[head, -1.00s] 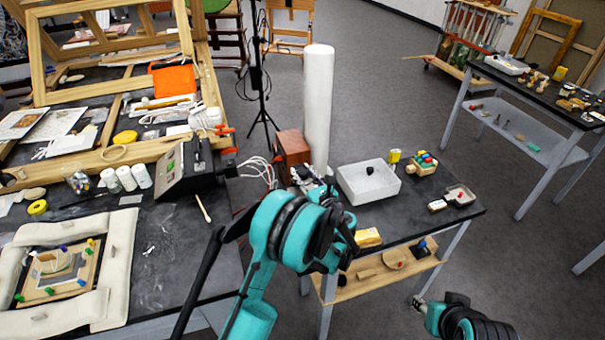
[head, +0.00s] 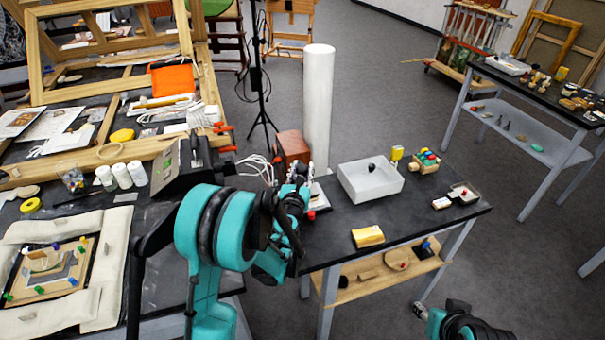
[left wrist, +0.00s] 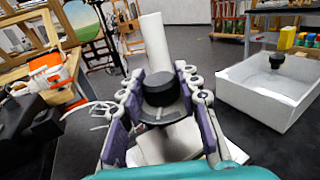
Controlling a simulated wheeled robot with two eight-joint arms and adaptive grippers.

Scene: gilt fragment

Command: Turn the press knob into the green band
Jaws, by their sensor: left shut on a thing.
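A dark round knob (left wrist: 160,88) sits between the purple-padded fingers of my left gripper (left wrist: 160,80) in the left wrist view. The fingers close on it from both sides. A pale base (left wrist: 165,143) shows below it, partly hidden by the fingers. In the head view, my left gripper (head: 307,175) is over the left end of the small black table, beside the white column. The arm hides the knob there, and I cannot make out a green band on it. My right gripper (head: 420,310) hangs at the bottom right, too small to read.
A white tray (head: 370,190) with a small black item stands right of my left gripper. A red-brown box (head: 291,147) and a tall white column (head: 318,100) stand behind it. A yellow block (head: 368,237) lies near the front edge. A black device (head: 180,175) stands on the left table.

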